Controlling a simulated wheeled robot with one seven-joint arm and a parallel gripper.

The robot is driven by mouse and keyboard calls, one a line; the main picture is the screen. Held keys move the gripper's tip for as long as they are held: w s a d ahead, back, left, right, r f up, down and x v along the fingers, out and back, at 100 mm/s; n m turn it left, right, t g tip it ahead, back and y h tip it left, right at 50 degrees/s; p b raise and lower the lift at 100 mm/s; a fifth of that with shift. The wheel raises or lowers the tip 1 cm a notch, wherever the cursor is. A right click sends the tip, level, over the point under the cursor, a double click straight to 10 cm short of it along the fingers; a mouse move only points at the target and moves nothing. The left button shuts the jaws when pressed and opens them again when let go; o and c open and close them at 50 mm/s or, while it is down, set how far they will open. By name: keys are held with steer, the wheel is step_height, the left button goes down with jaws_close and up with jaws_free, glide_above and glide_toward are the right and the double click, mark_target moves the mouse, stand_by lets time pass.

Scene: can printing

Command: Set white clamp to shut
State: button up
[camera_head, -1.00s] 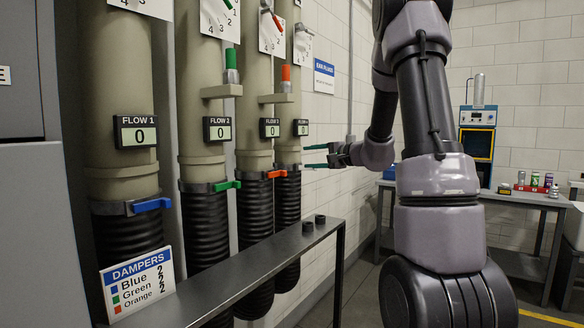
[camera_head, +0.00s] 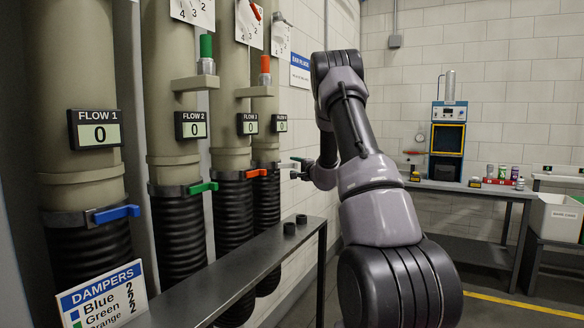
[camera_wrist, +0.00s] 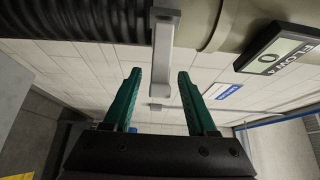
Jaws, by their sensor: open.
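The white clamp lever (camera_wrist: 163,50) shows in the wrist view, coming from a collar at the foot of a beige pipe (camera_wrist: 225,20), just above black ribbed hose. The lever's free end lies between my gripper's green fingers, with gaps on both sides. My gripper (camera_wrist: 160,72) is open and empty. In the head view my gripper (camera_head: 297,167) is beside the fourth, farthest pipe, and I cannot make out the whole white lever there. The fourth pipe's display (camera_head: 280,124) looks like 0.
Blue (camera_head: 117,213), green (camera_head: 202,188) and orange (camera_head: 256,173) damper levers stick out from the nearer pipes. A dark metal shelf (camera_head: 245,268) with a dampers sign (camera_head: 103,294) runs in front of them. A workbench (camera_head: 470,188) stands at the back right.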

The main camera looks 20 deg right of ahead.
steer(key=shift+w+a, duration=0.1)
steer(key=shift+w, duration=0.9)
steer(key=shift+c, duration=0.3)
jaws_close()
stand_by(0.5)
